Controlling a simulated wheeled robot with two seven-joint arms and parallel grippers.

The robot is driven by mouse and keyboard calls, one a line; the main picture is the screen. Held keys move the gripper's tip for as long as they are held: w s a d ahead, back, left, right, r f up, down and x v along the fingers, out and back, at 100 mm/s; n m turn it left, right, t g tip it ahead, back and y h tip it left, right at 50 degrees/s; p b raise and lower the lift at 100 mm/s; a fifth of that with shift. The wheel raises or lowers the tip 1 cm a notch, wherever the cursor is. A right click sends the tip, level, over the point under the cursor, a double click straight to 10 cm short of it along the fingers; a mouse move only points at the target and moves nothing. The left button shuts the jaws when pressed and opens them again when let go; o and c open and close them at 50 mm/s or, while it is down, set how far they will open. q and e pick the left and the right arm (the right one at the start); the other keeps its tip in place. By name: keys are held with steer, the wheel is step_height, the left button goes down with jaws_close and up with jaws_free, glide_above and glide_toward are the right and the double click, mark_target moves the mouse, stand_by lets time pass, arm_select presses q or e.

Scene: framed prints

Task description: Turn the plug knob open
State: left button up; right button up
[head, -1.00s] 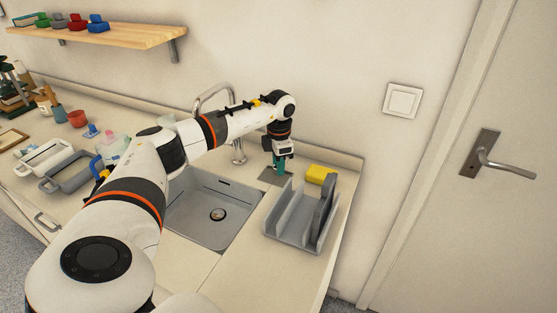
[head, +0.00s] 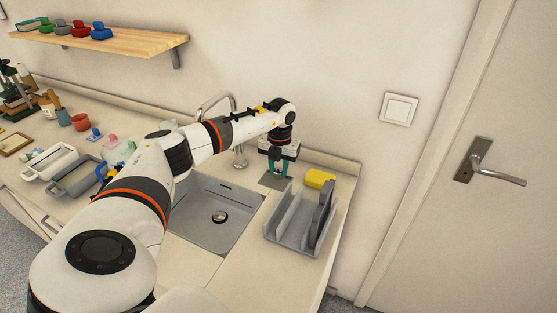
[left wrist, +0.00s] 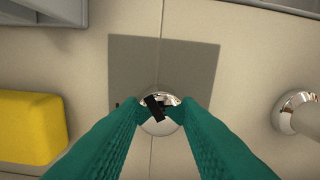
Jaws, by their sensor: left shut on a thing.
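The plug knob (left wrist: 160,118) is a small round chrome knob with a dark bar across its top, in the lower middle of the left wrist view. My left gripper (left wrist: 160,108) has its teal fingers on either side of the knob and is shut on it. In the head view my left gripper (head: 279,172) points down at the counter behind the sink's right corner, and the knob is too small to make out there. The sink (head: 195,225) is grey, with a round drain (head: 219,217) in its floor. My right gripper is not in view.
A yellow sponge (head: 319,178) lies right of the gripper, behind a grey rack (head: 285,238). The chrome tap (head: 239,156) stands to its left. A grey square patch (left wrist: 150,60) shows beside the knob. Grey and white tubs (head: 75,178) sit on the left counter.

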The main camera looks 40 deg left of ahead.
mark_target(279, 169)
arm_select(q)
steer(key=shift+n+p, duration=0.35)
steer(key=shift+n, duration=0.85)
steer(key=shift+a, duration=0.1)
steer(key=o, duration=1)
steer(key=shift+w+r+b, duration=0.1)
steer(key=shift+r+b, duration=0.85)
steer(key=shift+r, duration=5.1)
